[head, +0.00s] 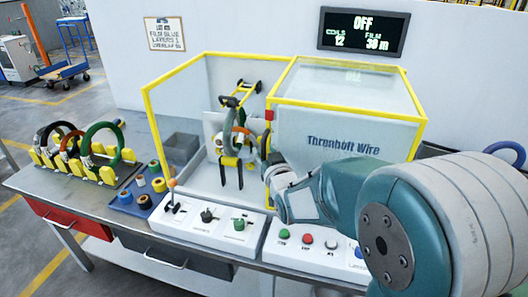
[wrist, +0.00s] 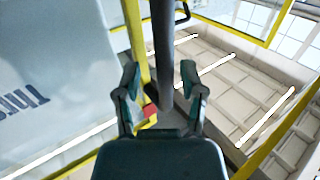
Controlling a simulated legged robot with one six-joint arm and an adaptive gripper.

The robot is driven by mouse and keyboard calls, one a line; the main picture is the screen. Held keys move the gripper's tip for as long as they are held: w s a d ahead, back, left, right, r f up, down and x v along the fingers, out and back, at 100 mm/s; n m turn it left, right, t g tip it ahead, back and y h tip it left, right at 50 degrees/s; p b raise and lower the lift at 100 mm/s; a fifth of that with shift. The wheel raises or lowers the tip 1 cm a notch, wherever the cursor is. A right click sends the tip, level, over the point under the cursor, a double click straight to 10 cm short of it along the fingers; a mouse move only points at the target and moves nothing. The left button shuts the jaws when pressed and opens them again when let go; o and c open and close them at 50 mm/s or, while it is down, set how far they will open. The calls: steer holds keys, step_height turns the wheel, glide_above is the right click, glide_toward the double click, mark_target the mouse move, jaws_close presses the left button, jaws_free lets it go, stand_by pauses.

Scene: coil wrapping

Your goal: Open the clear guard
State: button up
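The clear guard (head: 345,78) is a yellow-edged see-through cover at the winding machine. Its yellow edges also show in the wrist view (wrist: 137,50). I cannot tell how far it is open. A dark upright bar, seemingly its handle (wrist: 163,55), runs down between my fingers in the wrist view. My gripper (wrist: 160,82) is open, one finger on each side of the bar, with gaps visible on both sides. In the head view my gripper (head: 270,168) is at the left edge of the white housing, partly hidden by my arm.
The white housing (head: 340,135) reads "Threnholt Wire". The winding head (head: 232,145) stands in the bay to its left. Control panels (head: 205,222) line the front. Coils on a rack (head: 105,150) and tape rolls (head: 140,198) are at left. A wall display (head: 362,32) reads OFF.

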steer(key=shift+a, duration=0.1)
steer(key=shift+s, duration=0.3)
steer(key=v, duration=0.7)
steer(key=shift+w, duration=0.1)
steer(key=s+d+m+g+h, duration=0.1)
steer(key=s+d+g, duration=0.2)
steer(key=s, duration=0.5)
steer(key=s+d+g+h, duration=0.2)
steer(key=s+g, duration=0.3)
steer(key=s, duration=0.3)
steer(key=s+d+m+g+h, duration=0.1)
steer(key=s+d+g, duration=0.2)
steer(key=s, duration=0.6)
steer(key=shift+d+f+m+g, duration=0.15)
steer(key=shift+d+m+g, duration=0.15)
steer(key=shift+d+g, duration=0.15)
steer(key=shift+w, duration=0.1)
stand_by(0.5)
